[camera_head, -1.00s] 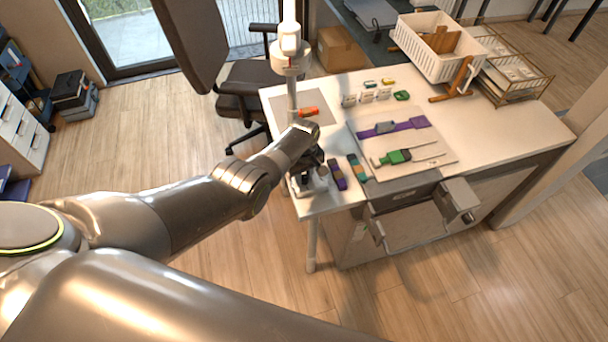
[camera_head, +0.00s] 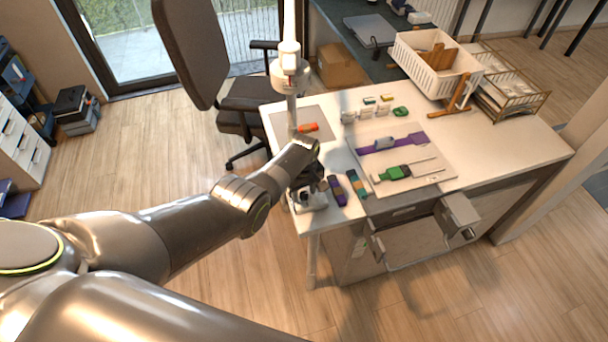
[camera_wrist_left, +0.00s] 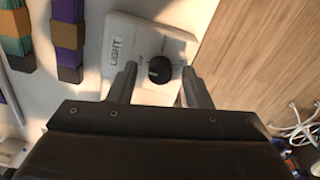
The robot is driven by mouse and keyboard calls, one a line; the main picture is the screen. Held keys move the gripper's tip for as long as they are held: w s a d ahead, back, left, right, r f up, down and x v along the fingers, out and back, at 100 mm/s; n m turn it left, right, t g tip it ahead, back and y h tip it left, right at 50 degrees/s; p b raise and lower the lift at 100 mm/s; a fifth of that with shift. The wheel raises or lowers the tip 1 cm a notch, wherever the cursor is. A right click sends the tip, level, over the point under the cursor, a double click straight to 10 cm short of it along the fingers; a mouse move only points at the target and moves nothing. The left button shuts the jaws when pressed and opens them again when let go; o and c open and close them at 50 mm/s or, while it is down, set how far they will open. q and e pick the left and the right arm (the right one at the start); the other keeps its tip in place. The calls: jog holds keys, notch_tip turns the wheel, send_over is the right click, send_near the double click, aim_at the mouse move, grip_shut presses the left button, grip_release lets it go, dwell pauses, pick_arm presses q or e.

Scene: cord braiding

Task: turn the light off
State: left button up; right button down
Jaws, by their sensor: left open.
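The light control is a white plate (camera_wrist_left: 145,40) lettered LIGHT with a round dark knob (camera_wrist_left: 160,69). In the head view its white base (camera_head: 312,201) shows at the table's near left corner, partly covered by my gripper. My left gripper (camera_head: 314,183) is over it, pointing down. In the left wrist view my left gripper (camera_wrist_left: 159,72) is open, with one finger on each side of the knob and visible gaps between. Whether the fingers are level with the knob is hard to tell. My right gripper is not in view.
Purple and teal cord bundles (camera_wrist_left: 68,38) lie beside the plate. A white pole lamp (camera_head: 290,75) rises behind my gripper. A board (camera_head: 405,180) with purple and green tools lies to the right. White cables (camera_wrist_left: 300,125) show near the floor.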

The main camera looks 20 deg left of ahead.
pick_arm(q)
notch_tip(320, 180, up, 9)
jog(key=p, duration=0.3)
notch_tip(320, 180, up, 8)
jog(key=b, duration=0.1)
send_over(304, 194)
dwell(0.5)
